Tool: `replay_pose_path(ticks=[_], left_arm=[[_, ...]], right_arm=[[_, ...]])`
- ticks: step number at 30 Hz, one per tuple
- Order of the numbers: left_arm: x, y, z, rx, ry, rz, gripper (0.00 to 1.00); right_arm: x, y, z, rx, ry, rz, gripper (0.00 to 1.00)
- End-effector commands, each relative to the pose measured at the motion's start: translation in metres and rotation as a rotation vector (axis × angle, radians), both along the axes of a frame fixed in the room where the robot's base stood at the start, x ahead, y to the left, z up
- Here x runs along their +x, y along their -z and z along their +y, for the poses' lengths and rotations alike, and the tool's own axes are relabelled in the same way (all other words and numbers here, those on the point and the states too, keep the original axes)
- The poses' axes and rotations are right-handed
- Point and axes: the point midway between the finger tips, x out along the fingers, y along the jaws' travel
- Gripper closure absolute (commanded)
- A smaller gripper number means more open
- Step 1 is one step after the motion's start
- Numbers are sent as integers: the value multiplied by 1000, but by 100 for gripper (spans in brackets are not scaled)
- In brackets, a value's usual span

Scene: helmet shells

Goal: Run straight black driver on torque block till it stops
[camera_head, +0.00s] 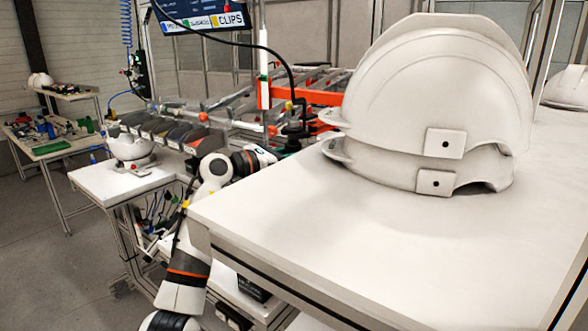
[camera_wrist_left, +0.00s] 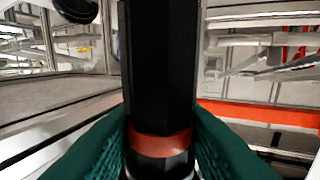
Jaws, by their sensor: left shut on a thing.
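The black driver (camera_wrist_left: 160,60) stands straight up through the middle of the left wrist view, with an orange-red ring near its lower end. My left gripper (camera_wrist_left: 162,145) is shut on it, with a green finger pad on each side. In the head view my left gripper (camera_head: 288,143) is small and partly hidden near the orange rail. A dark upright body, likely the driver (camera_head: 293,112), shows there under a black cable. The driver's lower tip is hidden. I cannot make out the torque block in either view. My right gripper is not in view.
Two stacked white helmet shells (camera_head: 430,100) sit on the white table (camera_head: 300,225) at the right. An orange rail (camera_head: 320,98) runs behind my gripper. Several parts bins (camera_head: 165,130) and another white shell (camera_head: 130,148) stand at the left.

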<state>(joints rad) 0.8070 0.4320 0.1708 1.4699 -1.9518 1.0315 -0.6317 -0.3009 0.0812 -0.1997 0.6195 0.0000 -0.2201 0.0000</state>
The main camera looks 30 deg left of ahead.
Motion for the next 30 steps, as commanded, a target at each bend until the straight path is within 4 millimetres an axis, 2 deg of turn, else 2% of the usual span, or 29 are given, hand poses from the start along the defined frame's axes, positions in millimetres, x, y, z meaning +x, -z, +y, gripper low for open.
replay_pose_path(ticks=[18,30], left_arm=[[-77,5,54,3,-2,4,100],[-82,2,56,0,1,4,100]], right_arm=[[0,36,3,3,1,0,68],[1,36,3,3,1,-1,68]])
